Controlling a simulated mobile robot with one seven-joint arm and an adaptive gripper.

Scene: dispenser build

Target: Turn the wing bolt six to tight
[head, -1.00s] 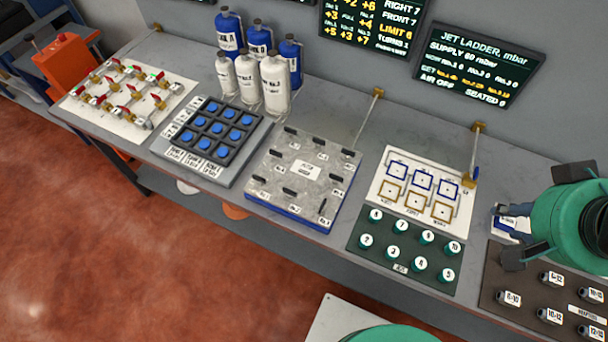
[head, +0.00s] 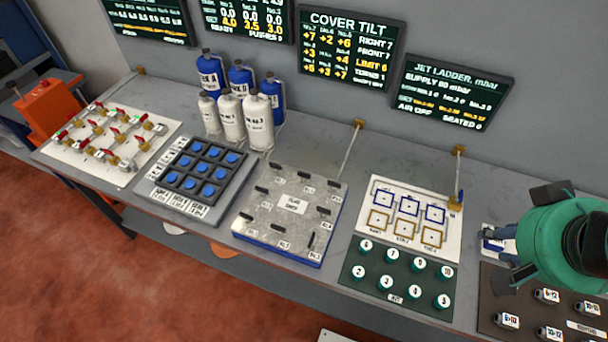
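The cover plate (head: 268,222) is a grey slab on a blue base, at the middle of the bench. Several black wing bolts stand around its edge, each with a small white tag. The front-right wing bolt (head: 311,240) points front to back, while most others lie more crosswise. The tags are too small to tell which bolt is six. My gripper (head: 506,256), on a teal arm, is at the right above the bench, well right of the plate. Its dark fingers look apart with nothing held between them. The wrist hides part of the bench there.
The cover tilt screen (head: 347,48) reads right 7, front 7, limit 6. White and blue bottles (head: 258,122) stand behind the plate. A blue-button pad (head: 205,175) is left of it; a green knob panel (head: 400,280) and thin upright rod (head: 351,148) are right.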

